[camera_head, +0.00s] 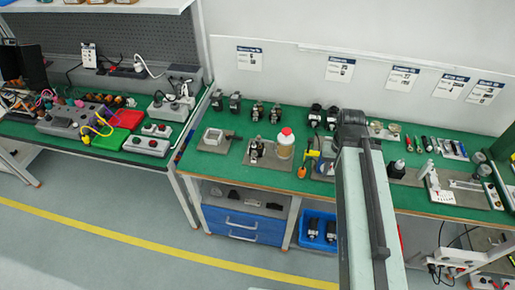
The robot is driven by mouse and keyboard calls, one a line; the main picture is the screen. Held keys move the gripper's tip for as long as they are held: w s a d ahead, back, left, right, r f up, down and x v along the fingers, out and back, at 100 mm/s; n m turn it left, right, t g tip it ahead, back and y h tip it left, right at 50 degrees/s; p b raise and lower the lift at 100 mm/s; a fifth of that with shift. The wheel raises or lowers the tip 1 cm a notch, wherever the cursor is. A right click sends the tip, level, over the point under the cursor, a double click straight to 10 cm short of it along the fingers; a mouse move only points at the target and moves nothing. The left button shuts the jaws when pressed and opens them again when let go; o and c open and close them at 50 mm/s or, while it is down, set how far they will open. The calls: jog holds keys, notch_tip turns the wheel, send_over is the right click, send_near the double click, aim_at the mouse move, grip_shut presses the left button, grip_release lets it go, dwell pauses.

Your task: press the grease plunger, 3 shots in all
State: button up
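Black devices line the back. My arm hides part of the bench.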

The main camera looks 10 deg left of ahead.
jog(key=shift+c, duration=0.3)
grip_shut()
dwell(1.5)
